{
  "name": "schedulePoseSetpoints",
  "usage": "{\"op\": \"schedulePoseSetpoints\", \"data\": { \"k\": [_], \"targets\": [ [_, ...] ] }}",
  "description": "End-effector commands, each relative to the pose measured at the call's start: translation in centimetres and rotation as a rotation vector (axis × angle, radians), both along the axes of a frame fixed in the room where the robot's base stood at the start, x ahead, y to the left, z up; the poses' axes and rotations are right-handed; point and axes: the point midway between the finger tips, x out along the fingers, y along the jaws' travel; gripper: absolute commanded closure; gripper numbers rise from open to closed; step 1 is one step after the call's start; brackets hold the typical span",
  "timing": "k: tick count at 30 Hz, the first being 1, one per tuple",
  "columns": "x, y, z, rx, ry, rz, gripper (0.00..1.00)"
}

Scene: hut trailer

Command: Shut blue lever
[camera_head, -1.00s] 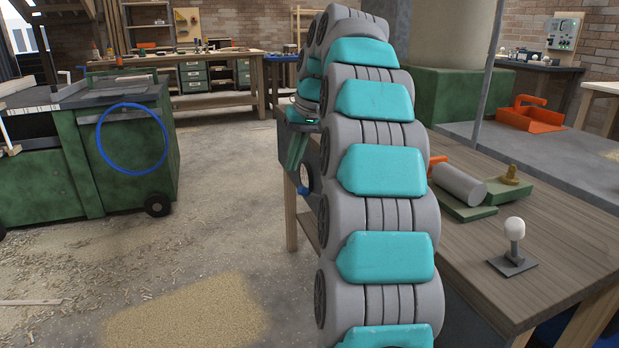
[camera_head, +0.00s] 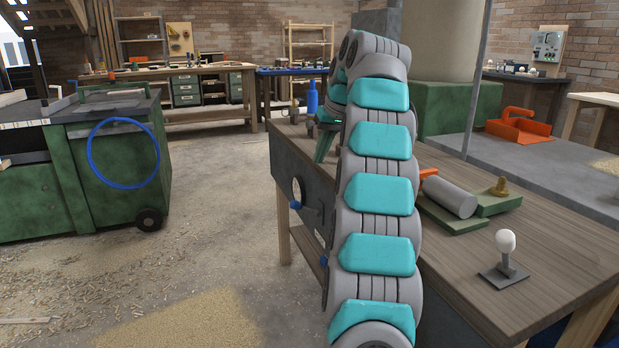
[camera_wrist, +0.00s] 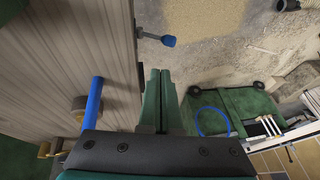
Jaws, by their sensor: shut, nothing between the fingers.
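A blue upright handle (camera_head: 312,97) stands on the far end of the workbench top. In the wrist view this blue handle (camera_wrist: 93,102) rises from a round brass-and-grey fitting left of my fingers. A second lever, grey with a blue knob (camera_head: 296,205), sticks out from the bench's side panel; its blue knob (camera_wrist: 168,41) is ahead of my fingertips in the wrist view. I cannot tell which one the task means. My gripper (camera_wrist: 158,72) is shut and empty, apart from both. In the head view my gripper (camera_head: 324,150) is by the bench edge, partly hidden by my arm.
The wooden workbench (camera_head: 545,240) carries a white-knobbed joystick (camera_head: 505,250) and a grey cylinder (camera_head: 450,196). A green cart (camera_head: 100,180) with a blue ring stands left. The sawdust-strewn floor between is open.

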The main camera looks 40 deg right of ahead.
Motion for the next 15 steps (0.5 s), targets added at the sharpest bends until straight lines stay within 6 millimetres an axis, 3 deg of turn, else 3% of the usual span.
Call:
{"op": "schedulePoseSetpoints", "data": {
  "k": [4, 15],
  "targets": [
    [0.7, 0.2, -2.4, 0.002, 0.004, 0.0, 1.0],
    [2.5, 0.4, -6.1, 0.001, 0.005, 0.001, 1.0]
  ]
}}
